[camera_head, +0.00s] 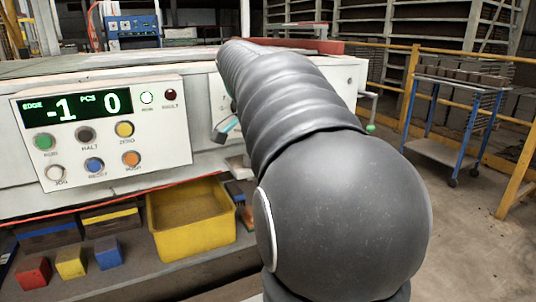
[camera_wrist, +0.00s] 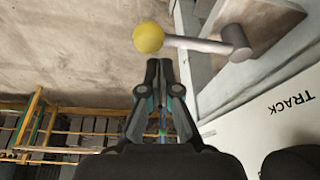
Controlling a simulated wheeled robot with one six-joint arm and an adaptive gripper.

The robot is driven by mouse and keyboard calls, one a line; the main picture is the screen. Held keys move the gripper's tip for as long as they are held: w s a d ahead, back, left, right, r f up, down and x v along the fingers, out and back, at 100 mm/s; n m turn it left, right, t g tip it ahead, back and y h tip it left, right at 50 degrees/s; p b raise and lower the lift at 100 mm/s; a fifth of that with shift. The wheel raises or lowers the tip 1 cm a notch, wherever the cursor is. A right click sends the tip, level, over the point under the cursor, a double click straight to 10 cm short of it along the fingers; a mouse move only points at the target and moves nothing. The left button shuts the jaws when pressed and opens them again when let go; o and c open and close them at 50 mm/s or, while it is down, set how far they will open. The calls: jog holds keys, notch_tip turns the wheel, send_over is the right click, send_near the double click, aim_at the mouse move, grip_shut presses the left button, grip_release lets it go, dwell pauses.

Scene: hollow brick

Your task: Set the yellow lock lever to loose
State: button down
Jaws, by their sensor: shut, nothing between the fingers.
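The lock lever shows in the wrist view as a yellow ball knob (camera_wrist: 148,38) on a grey rod (camera_wrist: 195,43). The rod runs right to a round grey pivot (camera_wrist: 236,43) beside a pale machine side. My gripper (camera_wrist: 159,66) has its two dark fingers together, with nothing between them. In the wrist picture its tips are just below the yellow knob, with a small gap between them; I cannot tell the depth between them. In the head view my arm covers the middle of the machine front, and I cannot make out the yellow lever there.
A control panel (camera_head: 100,132) with a display reading -1 and 0 is left of my arm. A yellow bin (camera_head: 190,218) and coloured blocks lie below. A green-knobbed handle (camera_head: 370,127) sticks out at right. A blue cart (camera_head: 455,115) and yellow railing stand right; floor there is clear.

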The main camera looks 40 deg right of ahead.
dwell(0.3)
jog(key=p+v, duration=0.2)
jog(key=v, duration=0.8)
jog(key=shift+w, duration=0.3)
